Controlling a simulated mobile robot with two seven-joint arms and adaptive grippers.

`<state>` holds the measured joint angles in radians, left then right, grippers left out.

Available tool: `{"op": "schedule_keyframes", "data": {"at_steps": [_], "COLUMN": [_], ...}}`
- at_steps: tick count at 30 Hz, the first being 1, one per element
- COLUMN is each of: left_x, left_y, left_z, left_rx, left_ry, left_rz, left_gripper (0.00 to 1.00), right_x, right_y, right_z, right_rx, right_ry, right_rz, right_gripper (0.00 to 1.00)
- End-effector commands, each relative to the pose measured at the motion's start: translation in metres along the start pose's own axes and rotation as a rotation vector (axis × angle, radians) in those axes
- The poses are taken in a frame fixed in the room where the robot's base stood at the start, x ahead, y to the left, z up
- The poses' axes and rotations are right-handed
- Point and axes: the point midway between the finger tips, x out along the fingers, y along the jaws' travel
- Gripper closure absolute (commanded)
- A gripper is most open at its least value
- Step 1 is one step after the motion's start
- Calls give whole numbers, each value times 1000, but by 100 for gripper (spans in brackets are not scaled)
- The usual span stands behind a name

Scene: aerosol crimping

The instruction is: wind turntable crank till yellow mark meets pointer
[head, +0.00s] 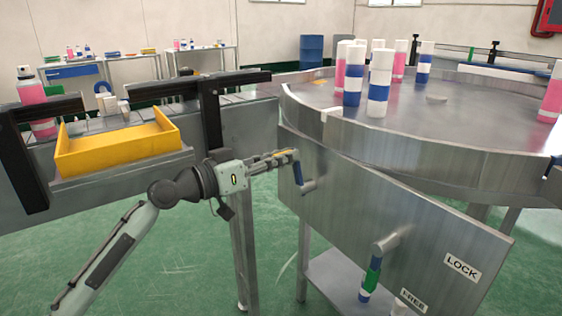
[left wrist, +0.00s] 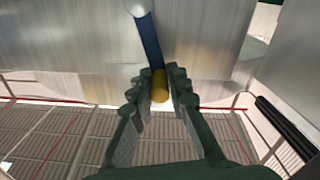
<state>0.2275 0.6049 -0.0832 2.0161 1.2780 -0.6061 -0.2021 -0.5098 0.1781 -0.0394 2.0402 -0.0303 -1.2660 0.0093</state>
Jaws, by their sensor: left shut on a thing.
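The round steel turntable (head: 450,150) stands at the right with bottles on top. Its crank has a blue arm (head: 298,173) on the front panel's upper left and a yellow knob, seen in the left wrist view (left wrist: 160,88). The blue arm also shows there (left wrist: 150,42). My left gripper (head: 290,156) is at the crank, its fingers (left wrist: 160,85) closed around the yellow knob. A small yellow-orange patch (head: 319,82) lies on the turntable top near its far left edge; it may be the mark. A white piece (head: 330,114) sits at the near left rim; I cannot tell if it is the pointer. My right gripper is out of view.
A lever with a green and blue handle (head: 371,276) hangs down on the panel (head: 400,230), near the FREE label (head: 413,300); the LOCK label (head: 462,267) is to its right. A yellow tray (head: 115,152) and a conveyor frame (head: 211,110) stand left of my gripper.

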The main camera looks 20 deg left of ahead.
Motion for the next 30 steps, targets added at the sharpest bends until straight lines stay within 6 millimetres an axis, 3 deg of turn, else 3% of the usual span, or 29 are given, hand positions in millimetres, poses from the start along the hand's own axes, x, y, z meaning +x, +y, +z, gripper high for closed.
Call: {"op": "schedule_keyframes", "data": {"at_steps": [1,6,14,30], "left_x": [1,4,4,3], "left_y": [-13,-28,-45,-71], "left_z": [-6,-2,8,38], "left_rx": [-32,-197,-445,-935], "left_ry": [13,13,13,13], "left_rz": [-18,-18,-17,-16], "left_gripper": [100,100,100,100], "right_x": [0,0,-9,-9], "right_y": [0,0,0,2], "right_z": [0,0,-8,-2], "right_rx": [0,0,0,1], "right_ry": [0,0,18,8], "right_rz": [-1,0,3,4], "right_gripper": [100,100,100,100]}}
